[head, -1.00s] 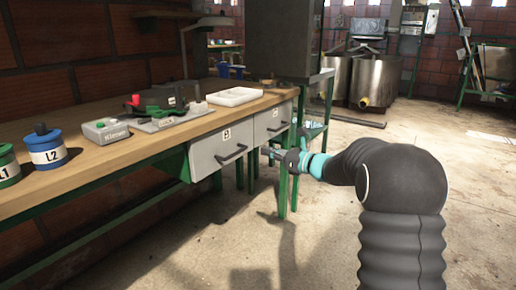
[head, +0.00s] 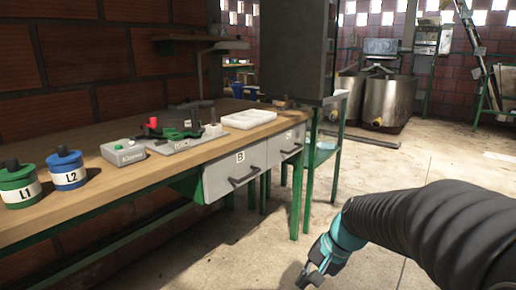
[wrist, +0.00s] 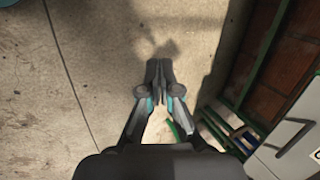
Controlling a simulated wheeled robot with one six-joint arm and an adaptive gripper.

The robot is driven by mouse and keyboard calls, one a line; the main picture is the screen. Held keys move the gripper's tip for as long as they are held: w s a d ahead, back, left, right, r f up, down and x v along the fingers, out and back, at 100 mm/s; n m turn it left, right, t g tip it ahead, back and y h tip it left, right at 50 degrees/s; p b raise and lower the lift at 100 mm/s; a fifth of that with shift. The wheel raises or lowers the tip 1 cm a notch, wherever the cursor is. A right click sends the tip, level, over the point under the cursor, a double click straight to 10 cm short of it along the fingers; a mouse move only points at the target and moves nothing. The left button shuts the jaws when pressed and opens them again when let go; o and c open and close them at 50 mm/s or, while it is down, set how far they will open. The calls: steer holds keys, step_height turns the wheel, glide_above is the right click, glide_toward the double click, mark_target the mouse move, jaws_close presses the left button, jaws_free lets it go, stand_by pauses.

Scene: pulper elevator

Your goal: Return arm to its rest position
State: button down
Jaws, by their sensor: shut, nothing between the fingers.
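My gripper (head: 316,274) is at the lower middle of the head view, over open concrete floor to the right of the workbench (head: 110,195). It points down and stands clear of the bench and its drawers. In the wrist view my gripper (wrist: 158,70) has its fingers together, with nothing between them and the floor below. My arm, in a black ribbed sleeve with a teal band, bends in from the right edge of the head view.
Two grey drawers, one marked B (head: 235,175), sit under the bench top, both looking shut. On the bench are the L1 pot (head: 20,188), the L2 pot (head: 66,170) and a white tray (head: 249,119). Steel tanks (head: 388,98) stand behind.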

steer(key=s+d+r+n+t+h+p, duration=0.1)
steer(key=s+d+r+n+t+h, duration=0.1)
steer(key=s+r, duration=0.3)
steer(key=s+d+r+n+t+h+p, duration=0.1)
steer(key=s+r+n, duration=0.3)
steer(key=s, duration=0.7)
steer(key=shift+s+d+r+t+h+p, duration=0.2)
steer(key=shift+d+r+t+h+p, duration=0.3)
steer(key=shift+d+h, duration=0.4)
steer(key=shift+f, duration=0.1)
